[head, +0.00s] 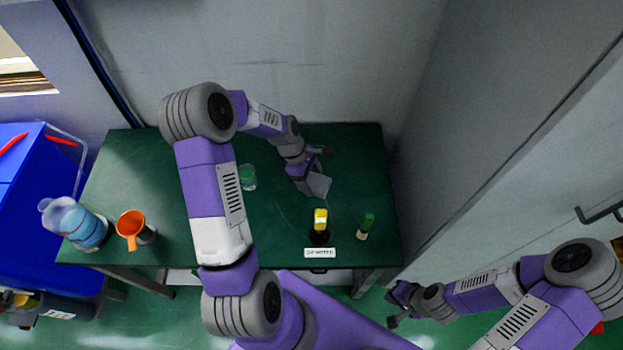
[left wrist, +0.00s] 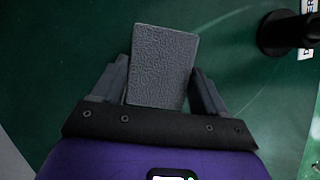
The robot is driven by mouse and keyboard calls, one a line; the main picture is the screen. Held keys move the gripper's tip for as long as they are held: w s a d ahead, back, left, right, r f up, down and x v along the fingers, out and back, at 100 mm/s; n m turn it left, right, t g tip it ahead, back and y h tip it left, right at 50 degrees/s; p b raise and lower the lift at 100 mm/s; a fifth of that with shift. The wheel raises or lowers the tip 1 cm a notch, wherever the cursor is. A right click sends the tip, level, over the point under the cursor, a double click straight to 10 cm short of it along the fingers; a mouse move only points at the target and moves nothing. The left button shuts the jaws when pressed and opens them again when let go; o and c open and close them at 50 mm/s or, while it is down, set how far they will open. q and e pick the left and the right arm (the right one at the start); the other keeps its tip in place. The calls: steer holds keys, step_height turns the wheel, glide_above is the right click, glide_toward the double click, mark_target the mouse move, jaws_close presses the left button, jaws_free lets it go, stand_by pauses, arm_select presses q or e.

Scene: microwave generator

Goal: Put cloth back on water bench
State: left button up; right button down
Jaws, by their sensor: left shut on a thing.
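A grey textured cloth (left wrist: 162,66), folded into a rectangle, is between the fingers of my left gripper (left wrist: 160,85) in the left wrist view. My left gripper (head: 314,170) is shut on it over the green bench (head: 160,185) in the head view. The cloth (head: 318,186) there is at the bench's right half, behind the yellow-topped item. I cannot tell whether it touches the bench top. My right gripper (head: 393,306) is off the front right of the bench, with nothing seen in it; its jaw opening is unclear.
A dark stand with a yellow top (head: 320,220), a white label (head: 320,253) and a green-capped bottle (head: 366,226) are near the front. A green-lidded jar (head: 247,177), an orange jug (head: 131,228) and a blue-liquid bottle (head: 85,228) are to the left. Walls bound the back and right.

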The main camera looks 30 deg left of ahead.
arm_select(q)
steer(key=shift+f, duration=0.1)
steer(key=o, duration=1)
steer(key=shift+r, duration=0.3)
steer(key=p+v, duration=0.3)
steer(key=v, duration=0.8)
steer(key=shift+a+r, duration=0.15)
steer(key=shift+r, duration=0.15)
steer(key=shift+s, duration=0.1)
